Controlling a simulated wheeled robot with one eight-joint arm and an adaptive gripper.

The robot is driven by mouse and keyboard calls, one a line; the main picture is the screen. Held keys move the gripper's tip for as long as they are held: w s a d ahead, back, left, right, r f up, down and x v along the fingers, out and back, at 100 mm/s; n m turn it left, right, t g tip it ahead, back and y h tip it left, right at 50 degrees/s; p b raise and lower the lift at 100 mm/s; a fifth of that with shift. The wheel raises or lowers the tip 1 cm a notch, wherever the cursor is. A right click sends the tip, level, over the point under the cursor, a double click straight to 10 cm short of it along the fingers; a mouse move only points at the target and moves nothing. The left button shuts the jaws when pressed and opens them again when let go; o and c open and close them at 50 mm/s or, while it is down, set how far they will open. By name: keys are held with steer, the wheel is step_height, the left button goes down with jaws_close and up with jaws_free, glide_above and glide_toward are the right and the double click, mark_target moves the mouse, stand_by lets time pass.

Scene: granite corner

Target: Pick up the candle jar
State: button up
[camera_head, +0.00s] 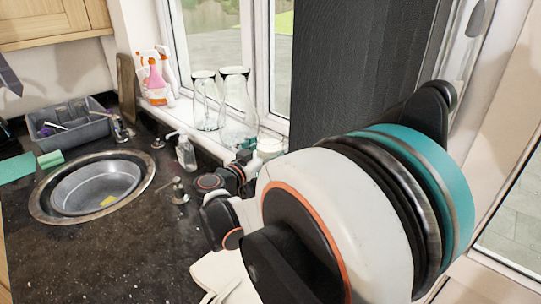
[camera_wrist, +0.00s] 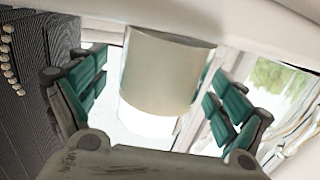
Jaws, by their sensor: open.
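The candle jar (camera_wrist: 165,72) is a pale cylinder, cream-grey with a bright white lower part, in the middle of the wrist view. My gripper (camera_wrist: 152,85) is open, with its teal-padded fingers on either side of the jar. I cannot tell whether the right finger touches it; a gap shows on the left. In the head view, a small whitish jar (camera_head: 270,147) stands on the windowsill, partly hidden by my arm. My gripper (camera_head: 245,160) shows there as a small dark shape against it.
Two upturned-looking clear glass vessels (camera_head: 237,105) stand on the sill (camera_head: 205,140) just left of the jar. Spray bottles (camera_head: 155,80) are farther left. A soap bottle (camera_head: 186,153), tap and round sink (camera_head: 95,187) are on the dark counter. A dark ribbed panel (camera_head: 345,65) rises on the right.

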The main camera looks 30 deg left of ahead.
steer(key=shift+w, duration=0.4)
steer(key=c, duration=1.5)
steer(key=shift+o, duration=0.2)
steer(key=shift+r, duration=0.2)
step_height(320, 180, up, 20)
steer(key=p, duration=0.6)
steer(key=shift+f, duration=0.15)
